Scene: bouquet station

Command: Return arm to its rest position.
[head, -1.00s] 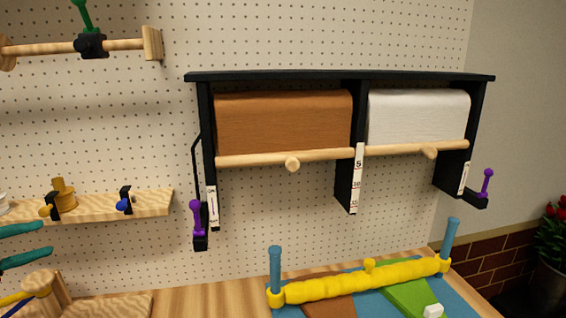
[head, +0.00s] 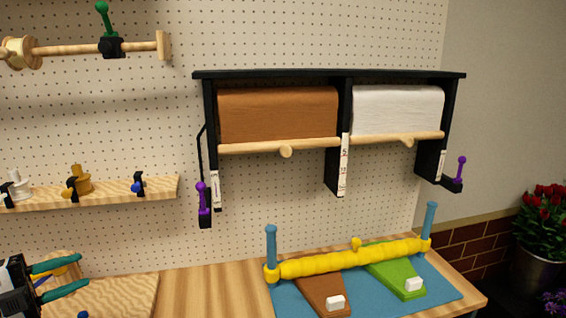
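My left gripper (head: 83,270) is at the lower left edge in the head view, with a black and white body and two teal fingers pointing right. The fingers are apart, with nothing visibly held between them. It shows in front of a wooden stand and board (head: 125,295) on the bench; I cannot tell how far above them it is. My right gripper is not in view.
A black rack (head: 330,75) with brown and white paper rolls hangs on the pegboard (head: 280,30). Below, a blue mat (head: 445,293) carries a yellow roller (head: 350,258) between blue posts. Red flowers (head: 545,205) stand at right. The bench between board and mat is clear.

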